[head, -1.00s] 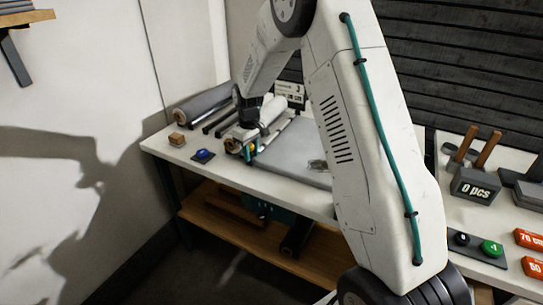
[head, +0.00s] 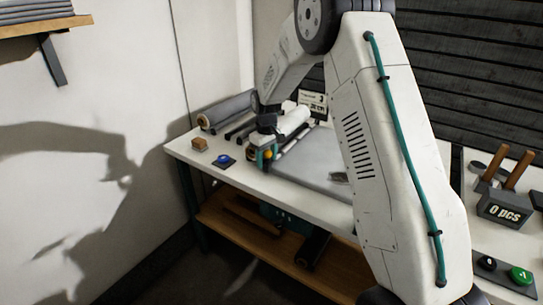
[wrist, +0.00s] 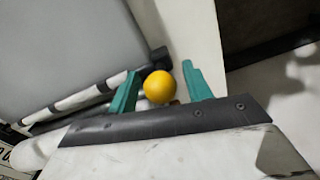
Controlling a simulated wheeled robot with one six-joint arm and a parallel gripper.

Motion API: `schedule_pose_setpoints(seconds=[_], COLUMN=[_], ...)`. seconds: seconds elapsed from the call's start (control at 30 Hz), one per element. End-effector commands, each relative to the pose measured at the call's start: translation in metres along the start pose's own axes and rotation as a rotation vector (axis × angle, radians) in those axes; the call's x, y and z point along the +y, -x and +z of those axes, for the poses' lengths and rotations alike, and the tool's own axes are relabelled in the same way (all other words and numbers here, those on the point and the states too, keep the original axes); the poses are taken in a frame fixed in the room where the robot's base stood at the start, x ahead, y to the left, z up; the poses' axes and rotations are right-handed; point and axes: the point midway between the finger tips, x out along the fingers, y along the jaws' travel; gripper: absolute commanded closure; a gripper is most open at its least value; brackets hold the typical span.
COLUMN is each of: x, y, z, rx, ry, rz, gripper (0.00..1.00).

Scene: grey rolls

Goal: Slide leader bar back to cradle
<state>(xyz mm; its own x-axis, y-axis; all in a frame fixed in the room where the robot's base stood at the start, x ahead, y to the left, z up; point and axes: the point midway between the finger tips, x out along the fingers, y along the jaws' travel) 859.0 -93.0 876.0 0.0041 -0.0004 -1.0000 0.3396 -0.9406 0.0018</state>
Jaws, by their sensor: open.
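My gripper (wrist: 161,70) is open, its two teal fingers standing on either side of a round yellow knob (wrist: 160,87) in the wrist view. A gap shows to the right of the knob; on the left the finger is very close, and I cannot tell if it touches. A bar with black and white stretches (wrist: 80,101) runs leftward from near the knob, seemingly the leader bar; its join to the knob is hidden. In the head view, my gripper (head: 265,157) is low at the bench's front edge, by the rolls. The cradle cannot be made out clearly.
A grey sheet or plate (head: 315,170) lies on the white bench right of the gripper. A dark roll (head: 225,110) lies behind. My arm hides the bench's middle.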

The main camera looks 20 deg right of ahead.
Motion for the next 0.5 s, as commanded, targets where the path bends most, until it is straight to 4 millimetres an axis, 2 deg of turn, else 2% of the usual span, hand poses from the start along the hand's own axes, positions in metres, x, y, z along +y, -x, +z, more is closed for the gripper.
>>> schedule_pose_setpoints(seconds=[0.17,0.4,0.5], x=[-0.001,0.001,0.001], y=[0.018,0.059,0.07], z=[-0.002,-0.003,-0.002], rx=[0.002,0.004,0.003], ry=[0.002,0.001,-0.001], rz=[0.001,0.002,0.002], gripper=[0.5,0.5,0.5])
